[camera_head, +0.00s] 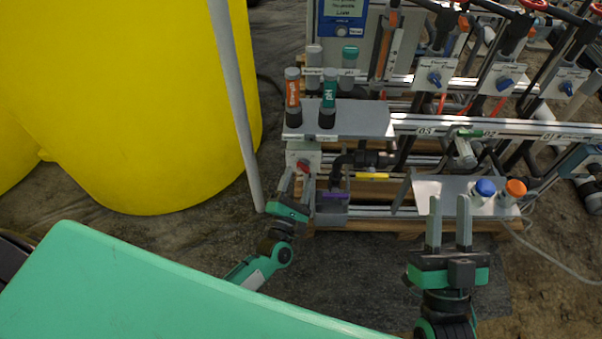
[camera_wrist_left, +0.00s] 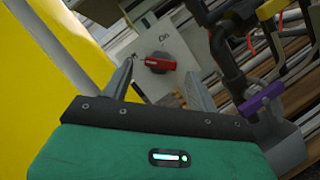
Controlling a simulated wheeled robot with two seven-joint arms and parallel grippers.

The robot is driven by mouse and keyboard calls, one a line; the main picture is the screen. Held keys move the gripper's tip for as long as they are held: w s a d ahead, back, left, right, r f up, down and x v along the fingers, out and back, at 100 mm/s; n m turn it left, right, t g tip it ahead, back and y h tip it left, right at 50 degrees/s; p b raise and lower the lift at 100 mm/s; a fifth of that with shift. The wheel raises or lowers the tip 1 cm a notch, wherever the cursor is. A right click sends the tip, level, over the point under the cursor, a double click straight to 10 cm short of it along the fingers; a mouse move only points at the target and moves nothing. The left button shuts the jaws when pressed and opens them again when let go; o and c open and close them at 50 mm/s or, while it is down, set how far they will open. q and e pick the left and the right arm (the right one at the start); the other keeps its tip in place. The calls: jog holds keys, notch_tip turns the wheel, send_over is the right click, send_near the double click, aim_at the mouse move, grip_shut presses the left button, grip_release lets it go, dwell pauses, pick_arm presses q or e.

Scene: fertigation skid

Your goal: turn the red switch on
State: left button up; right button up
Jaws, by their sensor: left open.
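The red switch (camera_wrist_left: 160,65) is a small red rotary knob on a pale plate (camera_wrist_left: 146,40), with the word "On" printed above it in the left wrist view. In the head view the red switch (camera_head: 302,166) shows small, just beyond my left gripper (camera_head: 296,183). My left gripper (camera_wrist_left: 158,88) is open, with one finger on either side of the knob in the picture. I cannot tell whether the fingers touch it. My right gripper (camera_head: 449,222) is open and empty in front of the small shelf at the right.
A yellow tank (camera_head: 150,100) and a grey pole (camera_head: 236,100) stand left of the switch. A grey shelf (camera_head: 350,118) above it carries several capped bottles. A valve with a purple handle (camera_head: 335,196) sits right of the switch.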

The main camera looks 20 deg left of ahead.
aim_at(303, 166)
pick_arm(q)
jog(key=shift+x, duration=1.4)
pick_arm(e)
jog(key=shift+s+d+r+t, duration=0.2)
jog(key=shift+r+t, duration=0.1)
jog(key=shift+r, duration=0.25)
pick_arm(q)
jog(key=shift+c, duration=0.4)
